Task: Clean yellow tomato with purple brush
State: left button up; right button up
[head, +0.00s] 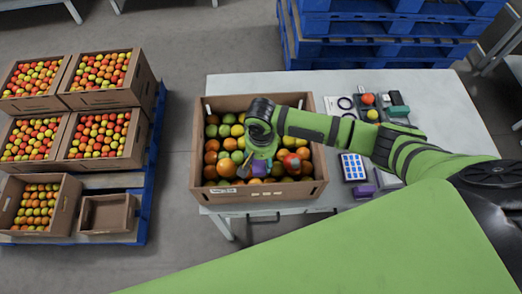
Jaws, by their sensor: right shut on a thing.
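My right gripper (257,168) is over the front middle of the cardboard box (206,175) of tomatoes on the table. It points down and is shut on a small purple thing, which looks like the purple brush (256,181), just above or against the tomatoes. The gripper hides much of it, so I cannot tell whether it touches a tomato. A yellow tomato (373,115) sits in a small dark tray on the table, in front of a red one (368,99). Yellowish tomatoes also lie in the box. My left gripper is not in view.
On the table (450,100) right of the box are a blue-and-white keypad-like item (353,167), a purple block (362,191), and dark green items (397,104). Several tomato crates (100,138) stand on a blue pallet at left. Blue pallets (385,30) are stacked behind the table.

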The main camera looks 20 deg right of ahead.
jog(key=shift+s, duration=0.2)
jog(key=shift+w, duration=0.15)
jog(key=shift+w+d+b, duration=0.25)
jog(key=shift+w+d, duration=0.05)
jog(key=shift+w, duration=0.7)
jog(key=shift+w+d+b, duration=0.2)
jog(key=shift+w+d, duration=0.05)
jog(key=shift+w, duration=0.75)
jog(key=shift+r, duration=0.15)
jog(key=shift+r+p, duration=0.55)
jog(key=shift+r, duration=2.35)
